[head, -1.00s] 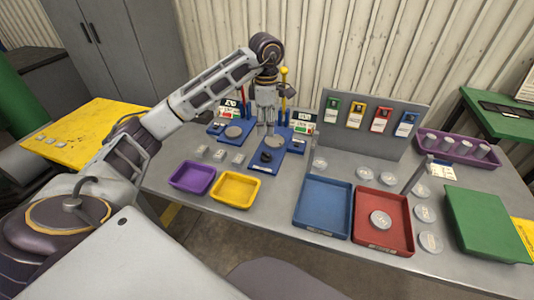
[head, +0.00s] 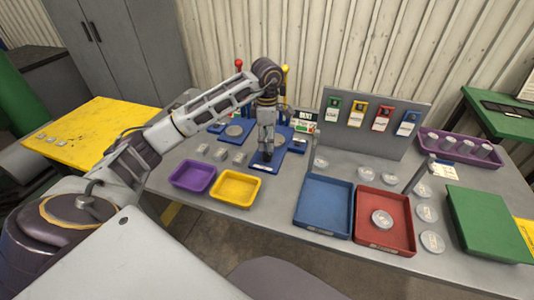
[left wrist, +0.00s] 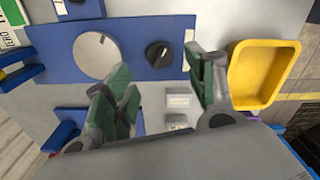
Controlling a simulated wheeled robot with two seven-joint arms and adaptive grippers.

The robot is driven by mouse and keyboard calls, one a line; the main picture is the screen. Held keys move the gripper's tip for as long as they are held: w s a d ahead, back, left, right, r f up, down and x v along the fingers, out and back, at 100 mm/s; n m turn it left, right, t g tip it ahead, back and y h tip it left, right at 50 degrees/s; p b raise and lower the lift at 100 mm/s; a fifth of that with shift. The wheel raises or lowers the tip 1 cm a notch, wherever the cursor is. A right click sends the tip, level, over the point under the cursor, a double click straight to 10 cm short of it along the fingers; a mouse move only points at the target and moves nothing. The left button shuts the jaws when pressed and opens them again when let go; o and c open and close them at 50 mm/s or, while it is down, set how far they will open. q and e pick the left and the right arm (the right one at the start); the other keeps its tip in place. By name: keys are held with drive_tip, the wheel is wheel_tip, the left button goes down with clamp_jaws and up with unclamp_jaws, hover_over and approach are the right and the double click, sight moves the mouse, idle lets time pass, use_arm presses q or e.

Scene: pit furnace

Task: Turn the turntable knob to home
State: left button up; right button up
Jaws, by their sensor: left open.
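The black turntable knob (left wrist: 159,54) sits on a blue base plate (left wrist: 140,32) beside a round grey turntable disc (left wrist: 96,55) in the left wrist view. A small pale mark shows near the knob's edge. In the head view, my left gripper (head: 267,152) points down over the blue base plate (head: 258,167) and hides most of the knob. In the left wrist view, my left gripper (left wrist: 163,88) is open, its green-padded fingers apart on either side of the knob's line. My right gripper is not in view.
A purple tray (head: 172,182) and a yellow tray (head: 233,202) stand in front of the base plate. Small grey blocks (head: 220,154) lie left of it. A blue tray (head: 323,205) and a red tray (head: 399,235) stand to the right. A grey board (head: 340,135) with coloured tags stands behind.

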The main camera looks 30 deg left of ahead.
sight(267, 153)
use_arm(q)
drive_tip(key=shift+f, duration=3.45)
drive_tip(key=c, duration=1)
drive_tip(key=shift+c, duration=0.2)
